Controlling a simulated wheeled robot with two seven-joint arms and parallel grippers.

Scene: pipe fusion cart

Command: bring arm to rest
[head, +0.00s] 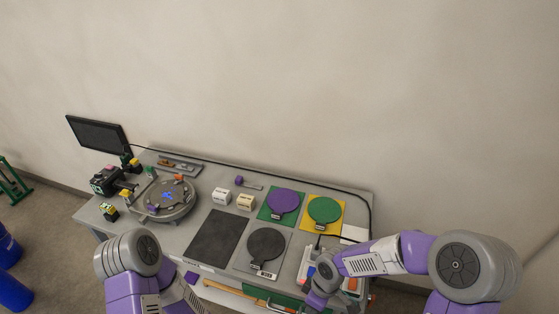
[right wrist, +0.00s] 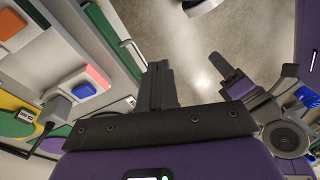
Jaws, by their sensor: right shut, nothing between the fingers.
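My right arm (head: 390,256) reaches in from the right of the head view, bent down over the table's front right corner. My right gripper (right wrist: 160,88) is shut and empty in the right wrist view, beside the table edge with floor beyond its fingers. In the head view its fingers are hard to make out near the bottom. My left arm (head: 132,258) is folded at the bottom left of the head view; its gripper does not show.
The grey table (head: 195,228) holds a round clamp fixture (head: 164,198), a monitor (head: 98,134), a purple disc (head: 283,201), a green disc (head: 324,210), a dark disc (head: 266,244) and a black mat (head: 215,237). Blue barrels (head: 10,288) stand on the floor at left.

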